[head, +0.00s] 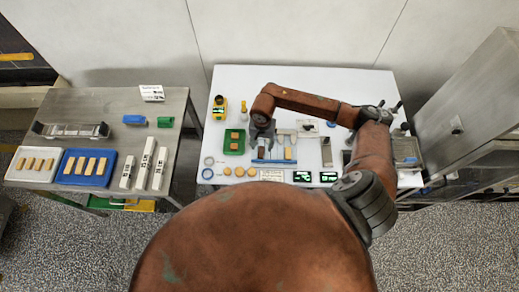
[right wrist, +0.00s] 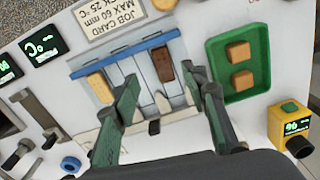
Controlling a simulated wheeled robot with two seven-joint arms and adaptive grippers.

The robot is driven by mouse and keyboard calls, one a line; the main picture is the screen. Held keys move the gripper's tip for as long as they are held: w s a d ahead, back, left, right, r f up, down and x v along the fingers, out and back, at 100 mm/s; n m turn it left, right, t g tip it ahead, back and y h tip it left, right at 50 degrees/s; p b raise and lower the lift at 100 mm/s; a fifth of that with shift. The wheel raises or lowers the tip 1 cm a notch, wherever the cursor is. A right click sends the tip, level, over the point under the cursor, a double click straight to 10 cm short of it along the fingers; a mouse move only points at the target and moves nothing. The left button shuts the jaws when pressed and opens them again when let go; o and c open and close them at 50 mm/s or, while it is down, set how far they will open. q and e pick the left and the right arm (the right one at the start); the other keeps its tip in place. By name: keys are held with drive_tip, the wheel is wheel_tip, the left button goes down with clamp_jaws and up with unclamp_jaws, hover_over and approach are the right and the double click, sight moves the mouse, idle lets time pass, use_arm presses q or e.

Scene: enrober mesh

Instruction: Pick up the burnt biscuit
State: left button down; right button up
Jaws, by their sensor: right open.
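The burnt biscuit (right wrist: 163,65) is a dark brown bar in the right wrist view. It lies on a grey slatted plate (right wrist: 127,72) against a blue bar (right wrist: 123,54). A pale biscuit (right wrist: 100,87) lies on the same plate, at its other end. My right gripper (right wrist: 163,84) is open, and its two green-grey fingers point at the plate with the burnt biscuit showing between and beyond them. Nothing is held. In the head view my right gripper (head: 262,140) hangs over the plate's left end and partly hides it. My left gripper is not in view.
A green tray (right wrist: 253,93) with two golden biscuits stands close beside the plate. A yellow device (right wrist: 291,124) is nearby. Round biscuits (head: 239,171) and small displays (head: 327,177) line the white table's front. A steel side table (head: 115,103) holds more biscuit trays at left.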

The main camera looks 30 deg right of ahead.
sight(261, 154)
drive_tip(key=shift+d+f, duration=0.1)
drive_tip(key=shift+f, duration=0.35)
drive_tip(key=shift+f+p, duration=0.45)
drive_tip(key=shift+f, duration=0.4)
drive_tip(key=f, duration=0.1)
drive_tip(key=f+p, duration=0.1)
drive_tip(key=f, duration=0.1)
drive_tip(key=f+p, duration=0.1)
drive_tip(key=shift+w+a+f, duration=0.15)
drive_tip(key=shift+a, duration=0.1)
drive_tip(key=shift+f, duration=0.3)
drive_tip(key=shift+c, duration=0.3)
drive_tip(key=c, duration=0.9)
drive_tip(key=shift+r, duration=0.1)
